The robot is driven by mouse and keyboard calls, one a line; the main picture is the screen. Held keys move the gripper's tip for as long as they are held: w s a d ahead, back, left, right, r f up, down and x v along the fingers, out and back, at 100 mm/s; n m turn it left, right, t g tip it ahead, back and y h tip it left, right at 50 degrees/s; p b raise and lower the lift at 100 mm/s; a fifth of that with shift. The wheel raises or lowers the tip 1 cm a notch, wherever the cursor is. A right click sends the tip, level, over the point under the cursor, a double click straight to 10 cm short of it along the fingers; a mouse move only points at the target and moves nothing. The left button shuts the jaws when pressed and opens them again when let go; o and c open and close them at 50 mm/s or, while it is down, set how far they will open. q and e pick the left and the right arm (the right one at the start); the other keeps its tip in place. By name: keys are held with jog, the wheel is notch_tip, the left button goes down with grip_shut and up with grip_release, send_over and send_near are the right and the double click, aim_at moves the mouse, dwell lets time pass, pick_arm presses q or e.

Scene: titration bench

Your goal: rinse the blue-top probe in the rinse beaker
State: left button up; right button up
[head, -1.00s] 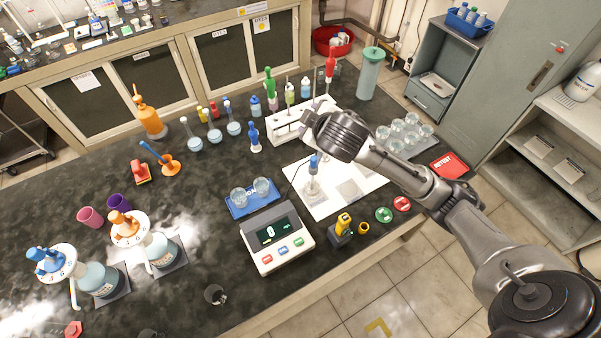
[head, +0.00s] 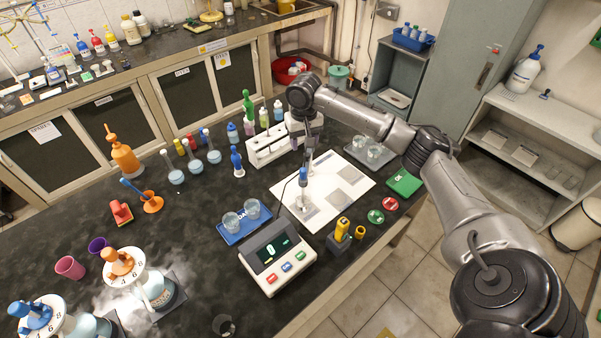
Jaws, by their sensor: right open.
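The blue-top probe (head: 303,178) stands upright on the white board (head: 350,164), over a grey patch; its lower end is too small to make out clearly. My right gripper (head: 309,155) is open and points down, just above and behind the probe's blue top in the picture. Whether it touches the probe cannot be told. Two clear beakers (head: 232,222) stand on a blue tray (head: 245,230) to the left of the probe. Which vessel is the rinse beaker cannot be told. My left gripper is not in view.
A meter (head: 277,256) stands in front of the board, with a yellow tool (head: 342,229) to its right. More glassware (head: 368,152) and a green panel (head: 404,182) lie right of the board.

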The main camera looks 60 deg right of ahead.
aim_at(303, 169)
notch_tip(303, 169, down, 14)
jog(key=shift+r, duration=0.1)
dwell(0.5)
jog(key=shift+c, duration=0.3)
grip_shut()
